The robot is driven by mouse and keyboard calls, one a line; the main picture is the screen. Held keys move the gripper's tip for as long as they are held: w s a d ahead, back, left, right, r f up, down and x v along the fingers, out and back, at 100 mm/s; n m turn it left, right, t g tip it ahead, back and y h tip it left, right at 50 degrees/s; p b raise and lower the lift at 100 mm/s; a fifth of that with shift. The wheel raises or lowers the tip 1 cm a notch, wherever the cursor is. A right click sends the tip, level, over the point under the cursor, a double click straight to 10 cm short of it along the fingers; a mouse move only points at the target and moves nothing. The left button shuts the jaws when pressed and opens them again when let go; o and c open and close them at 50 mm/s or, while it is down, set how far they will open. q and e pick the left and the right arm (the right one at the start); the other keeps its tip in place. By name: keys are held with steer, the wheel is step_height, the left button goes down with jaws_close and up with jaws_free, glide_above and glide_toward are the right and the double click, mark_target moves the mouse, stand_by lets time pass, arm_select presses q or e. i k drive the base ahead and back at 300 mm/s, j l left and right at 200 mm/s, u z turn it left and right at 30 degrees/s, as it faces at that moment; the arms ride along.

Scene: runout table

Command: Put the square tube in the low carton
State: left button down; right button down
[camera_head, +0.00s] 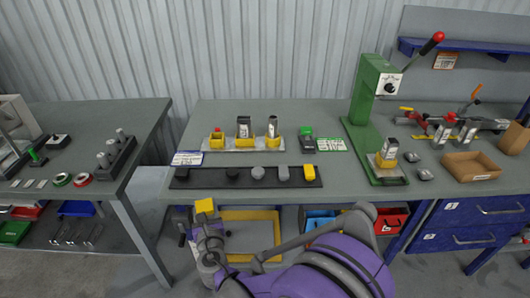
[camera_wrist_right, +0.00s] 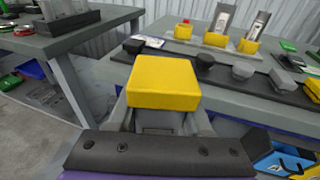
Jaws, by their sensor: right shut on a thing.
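My right gripper (camera_head: 206,222) is shut on a yellow square-topped block (camera_head: 205,206), held in front of the middle table's front edge. The block (camera_wrist_right: 163,83) fills the middle of the wrist view and hides the fingertips. Silver upright pieces, one straight (camera_head: 243,122) and one tilted (camera_head: 273,127), stand in yellow holders on a pale plate. Another silver piece (camera_head: 390,147) is in a yellow holder on the green press. I cannot tell which piece is the square tube. The low carton (camera_head: 458,173) is a shallow open brown box, right of the press. My left gripper is not in view.
A black rail (camera_head: 208,182) with black, grey and yellow pieces runs along the table front. The green press (camera_head: 362,118) stands between my gripper and the carton. A taller brown box (camera_head: 514,138) is at the far right. Drawers and bins lie below.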

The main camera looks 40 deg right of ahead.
mark_target(469, 170)
steer(key=l+z, duration=0.2)
steer(key=z, duration=0.7)
steer(key=l+z, duration=0.6)
steer(key=i+l+z, duration=0.15)
steer(key=l, duration=0.3)
steer(key=i+l+z, duration=0.1)
steer(key=l, duration=0.35)
